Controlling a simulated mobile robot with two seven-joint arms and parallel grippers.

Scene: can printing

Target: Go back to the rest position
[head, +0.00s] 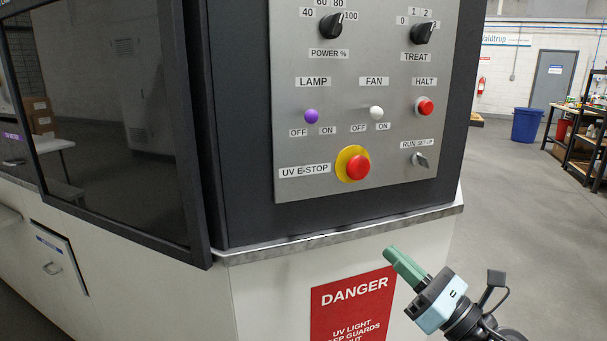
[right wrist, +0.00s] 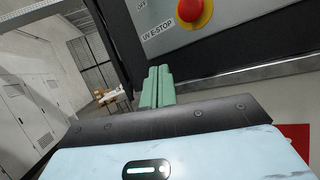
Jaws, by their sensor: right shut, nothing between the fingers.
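My right gripper (head: 388,251) has green fingers and shows at the lower right of the head view. It is below the control panel (head: 330,100), in front of the white cabinet front beside the red danger sign (head: 350,305). In the right wrist view its green fingers (right wrist: 156,72) are pressed together with nothing between them. They point toward the machine, below and left of the red emergency stop button in that picture. My left gripper is in neither view.
The red UV E-stop (head: 357,168) on its yellow ring sticks out of the panel. The machine's metal ledge (head: 330,236) runs below the panel. A dark window (head: 100,100) is at the left. Open floor (head: 530,210) lies to the right, with a blue bin (head: 526,125) and shelves farther back.

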